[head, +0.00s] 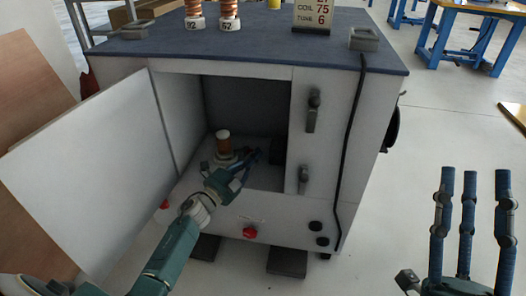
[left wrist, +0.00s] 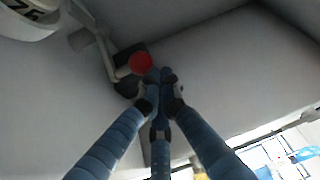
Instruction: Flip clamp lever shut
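In the left wrist view, the clamp lever is a pale bar (left wrist: 107,58) with a red knob (left wrist: 140,63) on its end, joined to a dark clamp block (left wrist: 130,80). My left gripper (left wrist: 161,80) has its blue fingertips drawn together just beside the red knob; I cannot tell whether they touch it. In the head view, my left gripper (head: 250,160) reaches into the open cabinet (head: 240,205), right of a copper coil (head: 223,143) on a pale base. The lever is not clear there. My right gripper (head: 472,180) is open and empty outside the cabinet, fingers pointing up.
The cabinet door (head: 95,175) stands open at the left. Two dark handles (head: 312,112) and a black cable (head: 350,130) are on the front right. A red button (head: 250,232) sits below the opening. Coils (head: 229,12) and a sign (head: 313,15) stand on top.

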